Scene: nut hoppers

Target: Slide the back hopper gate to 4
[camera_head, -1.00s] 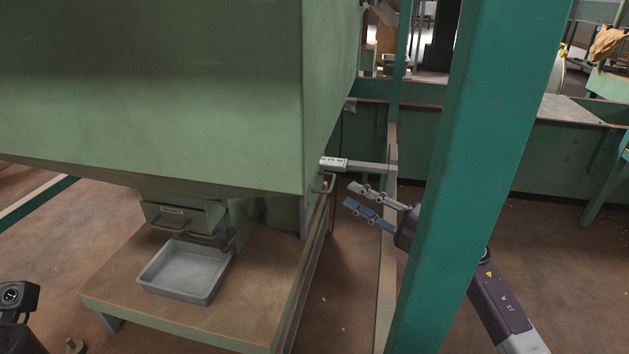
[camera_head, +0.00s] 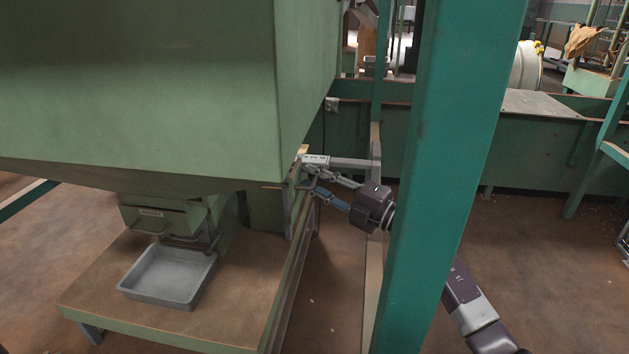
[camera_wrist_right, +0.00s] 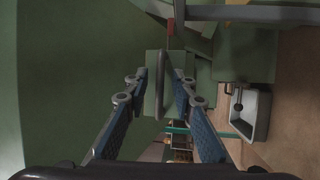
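The back hopper gate's handle (camera_head: 309,185) is a dark bar at the far right side of the green hopper. A white marked scale plate (camera_head: 316,160) sits just above it; its figures are too small to read. My right gripper (camera_head: 310,180) has its fingertips at this handle. In the right wrist view the handle (camera_wrist_right: 160,85) is an upright grey bar between my two blue-padded fingers (camera_wrist_right: 159,85). The fingers are open, with a gap on both sides of the bar. The gate's setting cannot be read. My left gripper is out of view.
A green post (camera_head: 445,170) stands in front of my right arm. The green hopper (camera_head: 140,85) overhangs a wooden-topped bench (camera_head: 225,315). A front gate (camera_head: 160,218) with its own handle is above a grey tray (camera_head: 168,276).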

